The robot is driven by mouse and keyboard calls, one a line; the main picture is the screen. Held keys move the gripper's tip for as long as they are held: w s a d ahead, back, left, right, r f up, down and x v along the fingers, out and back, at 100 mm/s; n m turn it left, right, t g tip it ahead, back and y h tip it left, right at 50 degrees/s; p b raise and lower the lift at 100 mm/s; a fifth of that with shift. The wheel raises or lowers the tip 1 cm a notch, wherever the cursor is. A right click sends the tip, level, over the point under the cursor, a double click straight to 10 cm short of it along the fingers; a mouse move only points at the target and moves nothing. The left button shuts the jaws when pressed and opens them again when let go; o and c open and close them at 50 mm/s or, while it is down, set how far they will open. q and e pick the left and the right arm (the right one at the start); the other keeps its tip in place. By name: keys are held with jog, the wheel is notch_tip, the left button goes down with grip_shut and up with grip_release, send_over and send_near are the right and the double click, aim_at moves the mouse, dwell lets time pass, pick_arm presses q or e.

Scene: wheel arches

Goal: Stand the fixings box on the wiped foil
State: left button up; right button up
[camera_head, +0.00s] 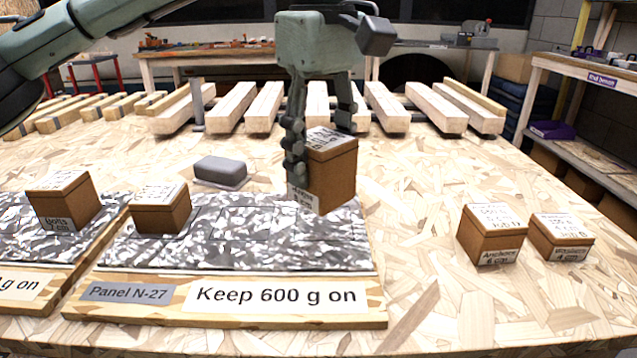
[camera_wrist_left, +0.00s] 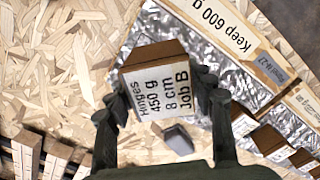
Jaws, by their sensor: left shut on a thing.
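My left gripper (camera_head: 322,135) is shut on a brown cardboard box (camera_head: 333,175) with a white label. In the left wrist view the held box (camera_wrist_left: 155,85) reads "Hinges 450 g 8 cm Job B", between both fingers of the gripper (camera_wrist_left: 160,100). It appears raised over the right part of a silver foil sheet (camera_head: 250,247) on a wooden panel (camera_head: 350,318). The panel is marked "Panel N-27" and "Keep 600 g on". Another brown box (camera_head: 160,209) stands on the left part of this foil. My right gripper is not in view.
A second foil panel (camera_head: 30,245) at the left bears a box (camera_head: 64,200). An anchors box (camera_head: 490,236) and a smaller box (camera_head: 560,238) stand on the bare board at right. A grey block (camera_head: 220,171) lies behind the foil. The foil's middle is clear.

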aim_at(324, 129)
pick_arm(q)
jog(key=w+f, duration=0.1)
jog(key=w, duration=0.2)
jog(key=shift+d+f, duration=0.2)
jog(key=shift+f, duration=0.15)
notch_tip(324, 129, down, 4)
jog(key=shift+r, duration=0.15)
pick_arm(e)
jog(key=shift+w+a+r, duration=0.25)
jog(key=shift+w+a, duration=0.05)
pick_arm(q)
jog(key=shift+f, duration=0.2)
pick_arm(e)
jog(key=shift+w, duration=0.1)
pick_arm(q)
jog(key=o, duration=1.6)
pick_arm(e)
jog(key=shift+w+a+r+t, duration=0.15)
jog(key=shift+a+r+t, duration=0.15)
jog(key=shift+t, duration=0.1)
